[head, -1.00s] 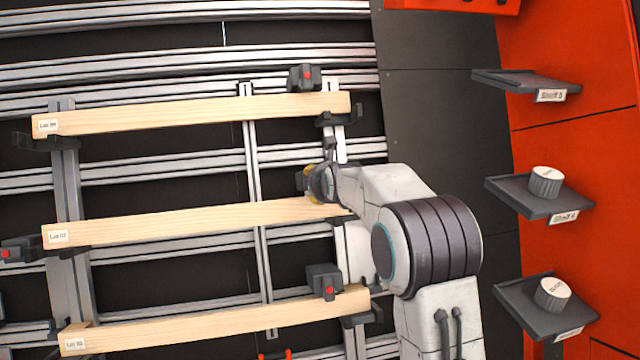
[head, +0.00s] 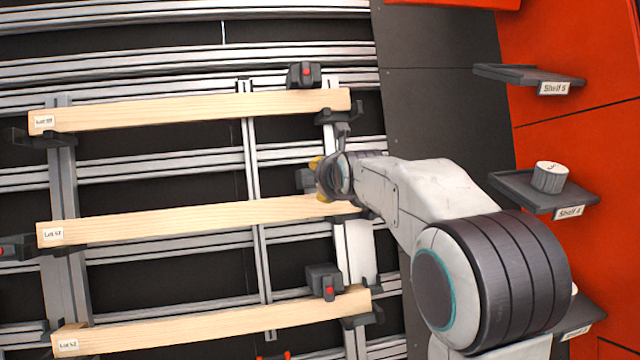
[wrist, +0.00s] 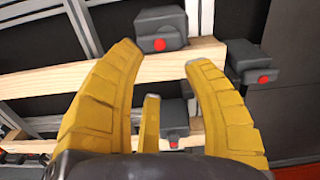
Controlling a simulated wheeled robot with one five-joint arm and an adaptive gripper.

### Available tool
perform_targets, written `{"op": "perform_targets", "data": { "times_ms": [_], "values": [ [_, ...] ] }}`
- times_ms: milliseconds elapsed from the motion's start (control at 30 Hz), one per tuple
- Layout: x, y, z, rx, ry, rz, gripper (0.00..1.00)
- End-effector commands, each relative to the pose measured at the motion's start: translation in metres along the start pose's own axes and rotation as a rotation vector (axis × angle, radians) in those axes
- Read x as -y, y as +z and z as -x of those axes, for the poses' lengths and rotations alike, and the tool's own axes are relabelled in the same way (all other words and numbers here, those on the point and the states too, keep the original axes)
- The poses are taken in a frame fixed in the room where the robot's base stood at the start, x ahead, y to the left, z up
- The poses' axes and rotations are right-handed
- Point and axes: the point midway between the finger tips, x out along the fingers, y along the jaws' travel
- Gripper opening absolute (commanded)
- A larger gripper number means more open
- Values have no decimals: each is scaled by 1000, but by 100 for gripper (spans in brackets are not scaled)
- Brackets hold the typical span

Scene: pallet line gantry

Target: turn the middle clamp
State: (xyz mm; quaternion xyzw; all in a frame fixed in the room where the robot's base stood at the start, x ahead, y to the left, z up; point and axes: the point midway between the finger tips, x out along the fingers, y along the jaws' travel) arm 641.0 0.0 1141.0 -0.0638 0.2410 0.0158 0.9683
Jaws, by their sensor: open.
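The middle plank (head: 180,222) is a pale wooden beam labelled at its left end. A dark grey clamp (head: 304,181) sits at its upper edge near the right end, mostly hidden behind my gripper (head: 319,180). My gripper is open, with its yellow fingers spread and pointing at that clamp. In the wrist view, a grey clamp block with a red dot (wrist: 160,30) shows beyond and between the fingertips of my gripper (wrist: 163,56), apart from them. Nothing is held. The clamp's turned position is hard to tell.
The upper plank (head: 190,109) has a clamp (head: 304,75) above it, and the lower plank (head: 210,325) a clamp (head: 325,282). Another red-dotted block (wrist: 250,62) is right of the fingers.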

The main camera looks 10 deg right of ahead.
Motion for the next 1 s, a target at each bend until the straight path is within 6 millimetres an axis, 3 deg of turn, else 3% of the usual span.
{"op": "perform_targets", "data": {
  "times_ms": [367, 533, 667, 1000],
  "values": [
    [0, -1, 5, -2, 0, 0, 46],
    [7, -6, 3, -3, -11, -6, 63],
    [27, -19, -2, -6, -45, -24, 66],
    [99, -55, -3, -4, -165, -85, 66]
  ]
}}
